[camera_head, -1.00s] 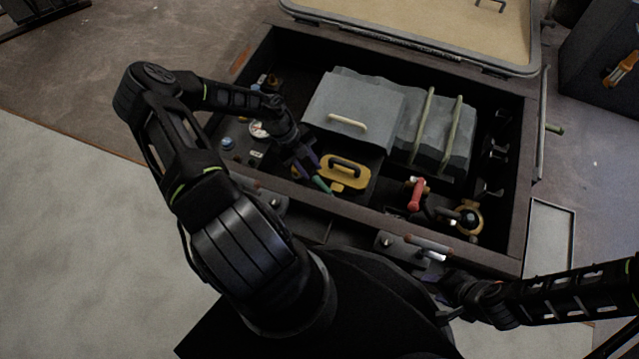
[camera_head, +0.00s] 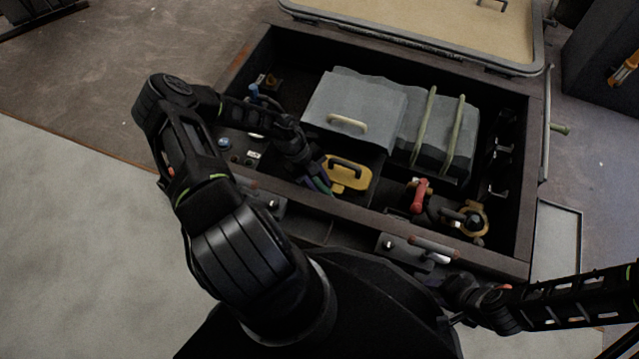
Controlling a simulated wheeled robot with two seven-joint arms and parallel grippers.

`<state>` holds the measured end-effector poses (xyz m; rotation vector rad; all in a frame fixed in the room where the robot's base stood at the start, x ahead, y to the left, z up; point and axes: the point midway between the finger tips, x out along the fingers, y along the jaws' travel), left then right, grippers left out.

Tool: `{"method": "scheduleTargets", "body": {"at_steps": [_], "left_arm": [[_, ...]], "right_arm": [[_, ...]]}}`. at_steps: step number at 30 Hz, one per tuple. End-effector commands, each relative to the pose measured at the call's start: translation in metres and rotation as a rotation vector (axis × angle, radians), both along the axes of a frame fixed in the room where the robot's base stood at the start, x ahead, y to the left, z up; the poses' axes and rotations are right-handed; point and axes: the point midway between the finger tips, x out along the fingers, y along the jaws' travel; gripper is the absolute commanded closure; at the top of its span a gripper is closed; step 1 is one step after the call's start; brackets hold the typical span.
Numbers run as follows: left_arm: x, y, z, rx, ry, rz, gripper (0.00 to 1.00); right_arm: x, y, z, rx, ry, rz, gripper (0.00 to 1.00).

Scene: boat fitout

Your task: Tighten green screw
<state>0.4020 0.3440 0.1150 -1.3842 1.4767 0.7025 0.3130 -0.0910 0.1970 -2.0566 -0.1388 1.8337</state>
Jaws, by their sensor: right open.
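A small green piece (camera_head: 323,188), which looks like the green screw's handle, shows at the front of the open bay, just left of the yellow block with a black handle (camera_head: 348,174). My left gripper (camera_head: 316,180) reaches down into the bay at the green piece, its dark fingers beside or around it. Purple and blue edges show there too. I cannot tell whether the fingers are closed on it. My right gripper (camera_head: 450,288) is low at the right, outside the bay's front edge, dark and partly hidden; it is open and apart from the green piece.
A grey cover with a pale handle (camera_head: 345,100) and a grey ribbed block (camera_head: 445,135) fill the bay's middle. A red lever (camera_head: 420,195) and a brass valve (camera_head: 475,218) stand at front right. The bay's dark rim (camera_head: 400,232) runs in front. The lid (camera_head: 430,25) is raised behind.

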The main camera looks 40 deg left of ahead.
Motion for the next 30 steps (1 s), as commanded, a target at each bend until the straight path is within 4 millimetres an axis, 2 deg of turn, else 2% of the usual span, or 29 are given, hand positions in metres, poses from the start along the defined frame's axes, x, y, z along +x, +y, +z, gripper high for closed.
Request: {"method": "scheduleTargets", "body": {"at_steps": [2,13,30], "left_arm": [[0.0000,0.0001,0.0003,0.000,0.000,0.000,0.70],[0.0000,0.0003,0.0004,0.000,0.000,0.000,1.00],[0.0007,0.0005,0.0008,0.001,-0.001,-0.031,1.00]], "right_arm": [[-0.0001,0.0000,0.0002,0.000,0.000,0.000,0.57],[-0.0003,0.0000,0.0001,0.000,0.000,0.000,0.57],[-0.0005,0.0001,0.0015,0.000,0.001,0.000,0.57]]}}
